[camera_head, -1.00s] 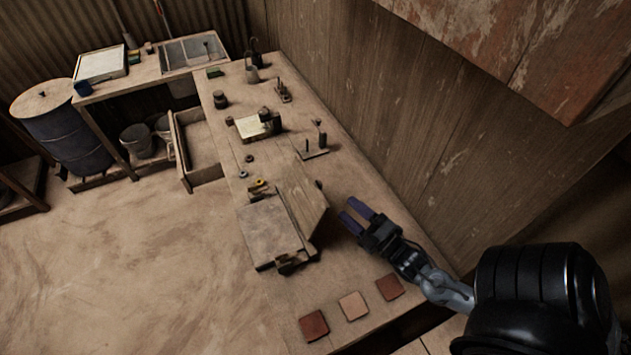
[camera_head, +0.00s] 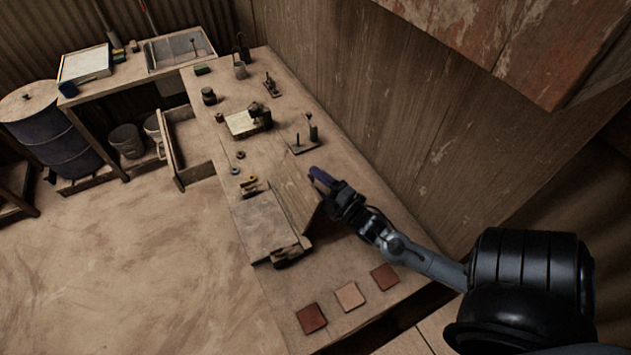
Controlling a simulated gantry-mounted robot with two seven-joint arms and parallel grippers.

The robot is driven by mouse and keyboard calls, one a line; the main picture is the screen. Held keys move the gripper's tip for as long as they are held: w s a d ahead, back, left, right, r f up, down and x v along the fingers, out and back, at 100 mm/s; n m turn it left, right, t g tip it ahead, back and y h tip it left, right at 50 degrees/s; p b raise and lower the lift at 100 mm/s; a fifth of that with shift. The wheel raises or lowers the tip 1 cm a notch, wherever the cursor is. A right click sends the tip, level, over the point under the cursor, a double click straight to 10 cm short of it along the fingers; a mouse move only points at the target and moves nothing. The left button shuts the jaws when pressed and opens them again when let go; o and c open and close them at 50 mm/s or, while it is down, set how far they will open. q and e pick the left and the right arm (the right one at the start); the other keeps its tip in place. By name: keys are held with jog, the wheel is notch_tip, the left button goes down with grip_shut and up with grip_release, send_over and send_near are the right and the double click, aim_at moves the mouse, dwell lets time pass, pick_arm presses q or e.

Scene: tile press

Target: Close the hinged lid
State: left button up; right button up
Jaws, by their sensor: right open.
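The tile press sits on the workbench in the head view, with a flat square base (camera_head: 262,226) and a hinged wooden lid (camera_head: 296,196). The lid stands raised and tilted at the right side of the base. My right gripper (camera_head: 319,179) is open, with its dark blue fingers at the upper right edge of the lid. The fingers overlap that edge in the picture; I cannot tell whether they touch it. My left gripper is not in view.
Three tiles (camera_head: 350,296) lie on the near end of the bench (camera_head: 335,262). Small tools and a stand (camera_head: 302,143) are farther along. A plank wall (camera_head: 400,130) rises close on the right. An open drawer (camera_head: 188,150) juts out at the left.

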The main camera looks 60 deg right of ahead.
aim_at(304, 182)
jog(key=shift+c, duration=0.3)
grip_shut()
jog(key=a+r+n+p, duration=0.1)
jog(key=p, duration=0.1)
jog(key=w+a+r+n+p, duration=0.1)
jog(key=p, duration=0.2)
jog(key=w+a+r+n+g+p, duration=0.1)
jog(key=n+p, duration=0.1)
jog(key=p, duration=0.1)
jog(key=shift+w+a+y, duration=0.1)
jog(key=shift+y, duration=0.3)
jog(key=shift+w+a+g+p, duration=0.35)
jog(key=shift+a+p, duration=0.2)
jog(key=shift+p, duration=0.3)
jog(key=shift+w+a+p, duration=0.45)
jog(key=shift+a+p, duration=0.05)
jog(key=shift+a, duration=0.25)
jog(key=shift+r, duration=0.1)
jog(key=shift+w+a, duration=0.15)
